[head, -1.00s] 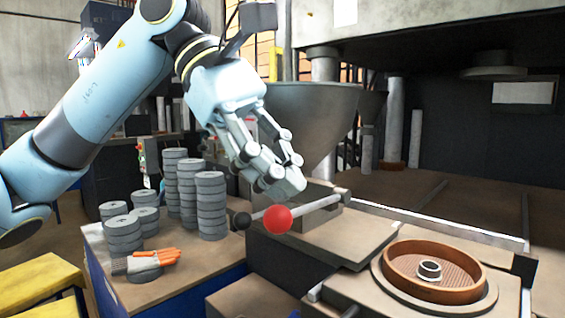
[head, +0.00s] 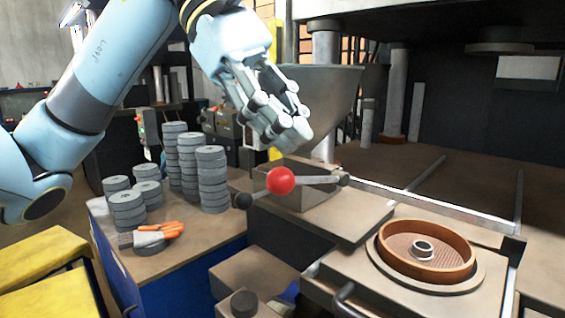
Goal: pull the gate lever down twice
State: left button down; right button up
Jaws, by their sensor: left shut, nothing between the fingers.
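The gate lever is a pale rod with a red ball (head: 281,180) on its near end. The rod (head: 318,180) runs nearly level to the right, to a dark pivot on the block under the grey hopper (head: 318,100). My left gripper (head: 290,133) is above the red ball with its fingers pointing down. It is shut and empty, and a gap shows between its tips and the ball. My right gripper is out of view.
A dark knob (head: 242,201) on a short rod sticks out left of the red ball. Stacks of grey discs (head: 212,180) and an orange-and-white glove (head: 155,235) are on the bench at left. A round brown mould (head: 462,268) sits at right. Yellow steps (head: 40,262) stand at lower left.

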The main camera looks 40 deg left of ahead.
aim_at(297, 179)
pick_arm(q)
jog(key=r+p, duration=0.2)
jog(key=w+r+p, duration=0.1)
jog(key=r+p, duration=0.1)
jog(key=shift+w+r, duration=0.15)
jog(key=shift+r, duration=0.25)
dwell(0.8)
